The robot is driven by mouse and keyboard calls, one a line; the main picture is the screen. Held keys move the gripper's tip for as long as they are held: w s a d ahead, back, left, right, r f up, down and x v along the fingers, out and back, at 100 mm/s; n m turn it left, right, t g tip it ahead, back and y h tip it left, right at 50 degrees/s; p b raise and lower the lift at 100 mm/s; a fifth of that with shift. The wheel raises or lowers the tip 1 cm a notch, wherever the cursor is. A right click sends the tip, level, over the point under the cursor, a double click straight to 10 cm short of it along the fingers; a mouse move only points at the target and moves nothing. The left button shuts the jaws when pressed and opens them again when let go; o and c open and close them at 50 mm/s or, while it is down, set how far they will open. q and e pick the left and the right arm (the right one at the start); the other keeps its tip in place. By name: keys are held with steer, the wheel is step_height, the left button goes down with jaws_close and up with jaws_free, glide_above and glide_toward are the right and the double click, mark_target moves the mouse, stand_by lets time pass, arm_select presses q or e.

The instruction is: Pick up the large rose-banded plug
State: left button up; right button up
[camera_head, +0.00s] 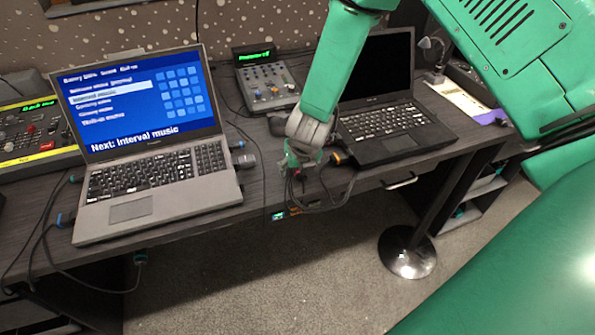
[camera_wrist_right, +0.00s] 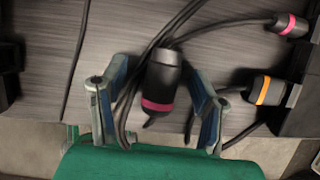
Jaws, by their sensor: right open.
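The large rose-banded plug (camera_wrist_right: 161,78) is a thick black plug with a pink ring near its lower end. In the right wrist view it lies near the table's front edge, between the fingers of my right gripper (camera_wrist_right: 157,87). The fingers are open, with a gap visible on each side of the plug. Cables run behind and beside it. In the head view my right gripper (camera_head: 303,160) points down at the table edge and largely hides the plug. My left gripper is not in view.
A smaller pink-banded plug (camera_wrist_right: 288,24) and an orange-banded plug (camera_wrist_right: 266,90) sit at the side of the black laptop (camera_head: 392,128). A grey laptop (camera_head: 131,208) stands left, a small fader console (camera_head: 268,87) behind. Loose cables crowd the gripper.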

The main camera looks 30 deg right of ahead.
steer(key=shift+d+f, duration=0.1)
steer(key=shift+d, duration=0.1)
jaws_close()
